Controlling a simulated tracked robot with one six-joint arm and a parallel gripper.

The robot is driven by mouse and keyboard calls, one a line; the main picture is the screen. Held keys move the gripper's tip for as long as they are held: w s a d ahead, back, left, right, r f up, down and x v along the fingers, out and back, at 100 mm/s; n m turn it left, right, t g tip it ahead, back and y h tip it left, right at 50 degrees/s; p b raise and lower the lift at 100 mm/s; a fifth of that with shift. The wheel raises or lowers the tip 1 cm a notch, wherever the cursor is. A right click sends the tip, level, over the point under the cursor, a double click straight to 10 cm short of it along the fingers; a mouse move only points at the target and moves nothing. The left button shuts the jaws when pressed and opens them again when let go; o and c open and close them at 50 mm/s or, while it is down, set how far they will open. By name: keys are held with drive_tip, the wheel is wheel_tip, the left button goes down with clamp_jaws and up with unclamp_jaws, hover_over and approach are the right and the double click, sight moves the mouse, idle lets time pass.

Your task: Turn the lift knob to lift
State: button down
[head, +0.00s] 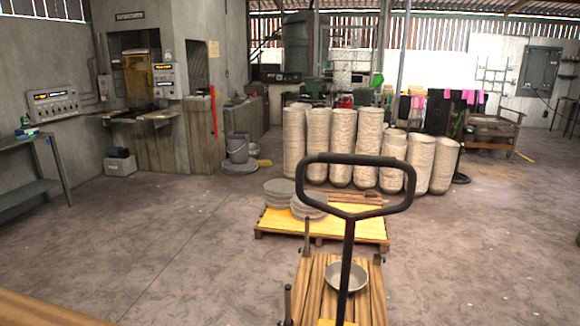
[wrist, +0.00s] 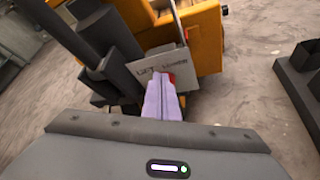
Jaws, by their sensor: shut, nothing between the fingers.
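In the wrist view, a grey plate (wrist: 143,72) bears lettering that seems to read "LIFT" and, less clearly, a second word. A small red part, apparently the lift knob (wrist: 171,77), shows just behind and beside the fingertips, mostly hidden by them. My gripper (wrist: 162,76) has pale purple fingers pressed together, pointing at the plate. The fingers are shut with nothing between them. Whether they touch the knob cannot be told. My gripper does not show in the head view.
An orange machine body (wrist: 205,38) and dark posts (wrist: 100,50) stand close around the plate. In the head view, a black handle (head: 350,158) rises before a wooden pallet (head: 312,290) with a metal bowl (head: 347,275). Open floor (head: 150,240) lies to the left.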

drive_tip(key=shift+r, duration=0.35)
drive_tip(key=s, duration=0.4)
drive_tip(key=s+a, duration=0.1)
drive_tip(key=s, duration=0.1)
idle(0.6)
